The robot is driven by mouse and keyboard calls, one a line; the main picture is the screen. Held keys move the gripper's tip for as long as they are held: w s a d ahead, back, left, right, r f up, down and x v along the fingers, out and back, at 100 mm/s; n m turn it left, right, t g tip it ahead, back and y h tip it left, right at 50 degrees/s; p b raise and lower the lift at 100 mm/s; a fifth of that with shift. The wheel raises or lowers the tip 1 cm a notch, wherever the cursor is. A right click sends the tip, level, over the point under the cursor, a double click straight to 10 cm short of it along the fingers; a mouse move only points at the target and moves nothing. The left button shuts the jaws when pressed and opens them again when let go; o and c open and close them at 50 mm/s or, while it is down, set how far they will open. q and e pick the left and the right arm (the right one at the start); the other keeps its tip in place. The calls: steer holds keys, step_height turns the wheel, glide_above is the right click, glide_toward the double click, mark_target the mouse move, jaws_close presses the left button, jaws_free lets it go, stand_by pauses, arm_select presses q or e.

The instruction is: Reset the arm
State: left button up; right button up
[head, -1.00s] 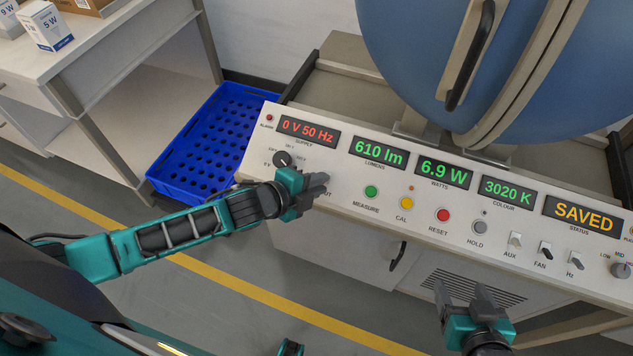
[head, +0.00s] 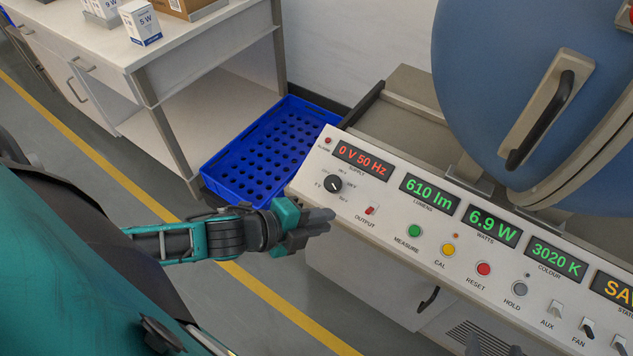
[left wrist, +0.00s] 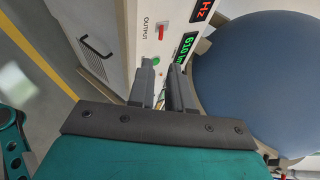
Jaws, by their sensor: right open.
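My left gripper (head: 322,221) reaches in from the left, over the front edge of the control panel (head: 385,215), below the small red OUTPUT switch (head: 370,210). In the left wrist view its two fingers (left wrist: 164,80) stand a little apart with nothing between them. The OUTPUT switch also shows beyond the fingers there (left wrist: 162,32). My right gripper (head: 494,345) is only partly in view at the bottom edge of the head view, open, in front of the panel. The displays read 0 V 50 Hz, 610 lm, 6.9 W and 3020 K.
The panel carries a green MEASURE (head: 414,231), yellow CAL (head: 447,250) and red RESET button (head: 483,269). A blue sphere (head: 490,100) with a black handle stands behind. A blue perforated crate (head: 265,150) lies on the floor. A bench (head: 120,45) holds bulb boxes.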

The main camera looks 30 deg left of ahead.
arm_select(q)
steer(key=shift+s+a+r, duration=0.15)
steer(key=shift+s+r, duration=0.1)
steer(key=shift+s, duration=0.05)
stand_by(0.4)
steer(key=s+d+f+n+y, duration=0.2)
steer(key=s+f+n+y, duration=0.1)
steer(key=n, duration=1.5)
steer(key=shift+f+y, duration=0.4)
steer(key=shift+f, duration=0.5)
steer(key=shift+s+d, duration=0.1)
